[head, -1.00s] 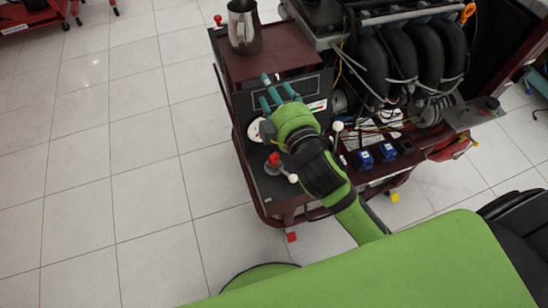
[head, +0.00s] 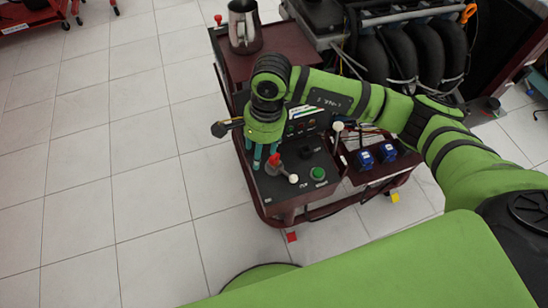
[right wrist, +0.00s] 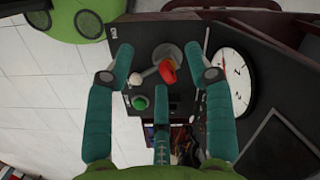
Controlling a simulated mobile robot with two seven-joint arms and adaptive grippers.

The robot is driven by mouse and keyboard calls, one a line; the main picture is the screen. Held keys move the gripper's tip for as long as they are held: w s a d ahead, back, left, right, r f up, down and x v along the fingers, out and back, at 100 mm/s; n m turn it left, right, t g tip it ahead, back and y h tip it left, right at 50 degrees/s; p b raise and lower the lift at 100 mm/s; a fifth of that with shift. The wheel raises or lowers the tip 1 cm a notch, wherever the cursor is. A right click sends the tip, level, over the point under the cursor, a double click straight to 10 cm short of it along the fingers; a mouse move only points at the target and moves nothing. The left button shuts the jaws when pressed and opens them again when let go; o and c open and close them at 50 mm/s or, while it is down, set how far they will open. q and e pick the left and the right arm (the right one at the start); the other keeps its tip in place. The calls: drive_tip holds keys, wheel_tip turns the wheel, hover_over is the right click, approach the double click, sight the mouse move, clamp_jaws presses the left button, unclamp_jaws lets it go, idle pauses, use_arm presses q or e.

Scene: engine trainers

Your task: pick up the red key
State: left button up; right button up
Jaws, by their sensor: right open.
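The red key (head: 276,159) stands on a round grey base on the dark control panel (head: 313,189) of the engine trainer. In the right wrist view the red key (right wrist: 168,71) lies between my spread fingers, with a white ball lever (right wrist: 138,80) beside it. My right gripper (head: 260,164) points down over the panel, just left of the key. It is open and empty; its fingers (right wrist: 158,62) frame the key without visibly touching it. My left gripper is not in view.
A green button (head: 317,173) sits right of the key. A white dial (right wrist: 232,81) is beside it in the wrist view. A metal jug (head: 243,27) stands on the cart top. The engine (head: 405,50) fills the right back.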

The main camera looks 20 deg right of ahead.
sight(273, 157)
drive_tip(key=d, duration=0.1)
drive_tip(key=w+d+h, duration=0.1)
drive_tip(key=d, duration=0.1)
drive_tip(key=shift+d+f+h, duration=0.1)
drive_tip(key=shift+d+h, duration=0.15)
drive_tip(key=shift+h, duration=0.05)
drive_tip(key=f+p, duration=0.1)
drive_tip(key=f, duration=0.5)
drive_tip(key=shift+s+p, duration=0.2)
drive_tip(key=shift+p, duration=0.2)
drive_tip(key=shift+f, duration=0.3)
clamp_jaws()
